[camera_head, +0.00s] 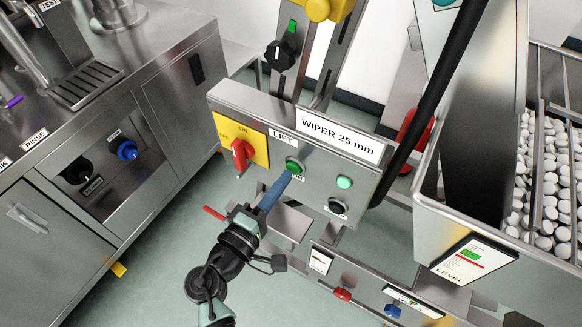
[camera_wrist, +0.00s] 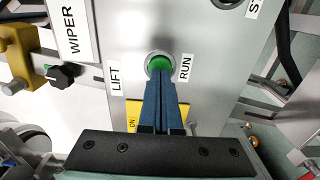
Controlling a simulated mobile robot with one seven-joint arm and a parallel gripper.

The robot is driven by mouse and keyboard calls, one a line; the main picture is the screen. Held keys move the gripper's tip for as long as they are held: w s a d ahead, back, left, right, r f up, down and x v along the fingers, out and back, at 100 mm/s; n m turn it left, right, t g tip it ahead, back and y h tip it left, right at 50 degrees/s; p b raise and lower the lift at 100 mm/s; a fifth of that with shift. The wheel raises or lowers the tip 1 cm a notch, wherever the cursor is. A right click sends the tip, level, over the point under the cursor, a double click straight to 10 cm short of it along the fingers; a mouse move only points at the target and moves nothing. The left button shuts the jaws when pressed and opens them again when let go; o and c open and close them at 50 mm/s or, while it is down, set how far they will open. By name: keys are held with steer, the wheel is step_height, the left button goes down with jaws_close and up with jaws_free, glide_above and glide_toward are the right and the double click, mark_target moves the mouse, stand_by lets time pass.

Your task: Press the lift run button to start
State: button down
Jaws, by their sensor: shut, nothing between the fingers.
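The green lift run button (camera_head: 294,166) sits on the grey control panel (camera_head: 225,98), under the "LIFT" label. In the wrist view the green button (camera_wrist: 158,64) shows in a silver ring beside the "RUN" label. My gripper (camera_head: 284,178) is shut and empty, its blue fingers pointing at the button. In the wrist view the gripper's fingertips (camera_wrist: 160,78) overlap the lower part of the button. I cannot tell for sure whether they touch it.
A red rotary switch on a yellow plate (camera_head: 240,152) is left of the button. A pale green lamp (camera_head: 344,182) and a black knob (camera_head: 338,206) are to its right. A hopper of white caps (camera_head: 545,180) stands at right. A steel counter (camera_head: 150,60) is at left.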

steer(key=shift+v, duration=2.05)
steer(key=w+r+m, duration=0.2)
steer(key=r, duration=0.2)
steer(key=w+r+m+y, duration=0.1)
steer(key=w+r+m, duration=0.1)
steer(key=w+r, duration=0.1)
steer(key=w+r+m+y, duration=0.1)
steer(key=w+r+m, duration=0.1)
steer(key=r, duration=0.4)
steer(key=shift+w+d+r, duration=0.1)
steer(key=shift+w+d, duration=0.15)
steer(key=shift+d, duration=0.15)
step_height(320, 180, up, 12)
steer(key=w+m+t+y, duration=0.2)
steer(key=m+t, duration=0.1)
steer(key=s+r+m+t+y+p, duration=0.1)
steer(key=s+r+t+y, duration=0.15)
steer(key=s+r, duration=0.6)
steer(key=s+r+t+y+p, duration=0.1)
steer(key=s+r+t+y, duration=0.2)
steer(key=r, duration=1.1)
steer(key=s+r+m+t+y+p, duration=0.1)
steer(key=s+r+t, duration=0.4)
steer(key=r, duration=0.6)
step_height(320, 180, up, 9)
steer(key=p, duration=1)
steer(key=shift+w+r+g, duration=0.2)
steer(key=shift+w+g, duration=0.1)
steer(key=shift+g, duration=0.05)
